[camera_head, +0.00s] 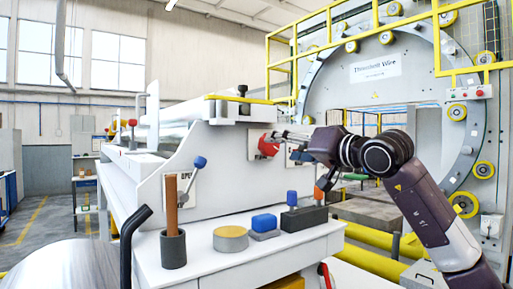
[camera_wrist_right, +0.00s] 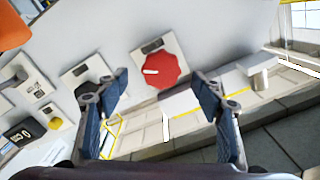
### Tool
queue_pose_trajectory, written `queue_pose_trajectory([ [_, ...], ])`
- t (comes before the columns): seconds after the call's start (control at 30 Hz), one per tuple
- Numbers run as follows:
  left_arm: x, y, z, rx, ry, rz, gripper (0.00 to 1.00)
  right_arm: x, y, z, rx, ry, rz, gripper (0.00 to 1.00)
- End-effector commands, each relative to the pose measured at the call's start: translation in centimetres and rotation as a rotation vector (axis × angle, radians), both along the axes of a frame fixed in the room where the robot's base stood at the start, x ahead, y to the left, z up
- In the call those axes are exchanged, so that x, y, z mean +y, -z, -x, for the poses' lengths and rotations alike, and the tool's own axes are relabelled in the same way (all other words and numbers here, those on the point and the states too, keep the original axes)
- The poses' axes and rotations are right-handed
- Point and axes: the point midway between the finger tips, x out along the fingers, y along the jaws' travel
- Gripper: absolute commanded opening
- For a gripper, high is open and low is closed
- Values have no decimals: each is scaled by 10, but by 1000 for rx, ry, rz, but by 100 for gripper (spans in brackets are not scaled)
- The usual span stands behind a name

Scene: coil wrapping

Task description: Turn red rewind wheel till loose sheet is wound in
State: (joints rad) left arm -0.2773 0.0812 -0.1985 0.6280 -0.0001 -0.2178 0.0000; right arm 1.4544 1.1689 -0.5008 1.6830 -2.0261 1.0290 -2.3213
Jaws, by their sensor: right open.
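The red rewind wheel (camera_head: 268,146) sits on a pale plate on the side of the white machine. In the right wrist view the wheel (camera_wrist_right: 161,70) is an octagonal red knob with a white mark, ahead of and between the fingers. My right gripper (camera_head: 285,137) reaches in from the right, its fingertips close to the wheel in the head view; I cannot tell whether they touch it. In the right wrist view the gripper (camera_wrist_right: 152,90) is open, with nothing between its fingers. I cannot make out a loose sheet. My left gripper is not in view.
A blue-knobbed lever (camera_head: 199,163) stands left of the wheel. The white shelf below holds a dark cup with a brown stick (camera_head: 173,250), a round tin (camera_head: 230,239) and blue blocks (camera_head: 264,223). A yellow-railed ring machine (camera_head: 390,75) stands behind.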

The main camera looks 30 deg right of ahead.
Motion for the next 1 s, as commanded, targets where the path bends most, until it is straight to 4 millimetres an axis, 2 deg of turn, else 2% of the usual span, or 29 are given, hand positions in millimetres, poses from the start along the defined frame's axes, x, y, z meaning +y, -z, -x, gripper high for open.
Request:
queue_pose_trajectory([
  [0.2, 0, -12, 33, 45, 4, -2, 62, 4, -2, -29, 5, -4, -3, 61],
  [0.33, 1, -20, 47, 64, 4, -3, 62, 6, -2, -51, 5, -4, -4, 61],
  [0.47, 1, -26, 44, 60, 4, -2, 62, 6, -1, -67, 3, -3, -3, 61],
  [0.57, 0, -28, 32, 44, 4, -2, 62, 7, 0, -73, 3, -3, -2, 61],
  [0.7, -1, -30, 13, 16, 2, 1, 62, 7, 1, -77, 1, -2, -1, 61],
  [0.87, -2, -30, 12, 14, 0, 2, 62, 7, 1, -76, 1, -2, -1, 61],
  [1.0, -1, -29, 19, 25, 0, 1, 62, 7, 1, -76, 1, -2, -1, 47],
])
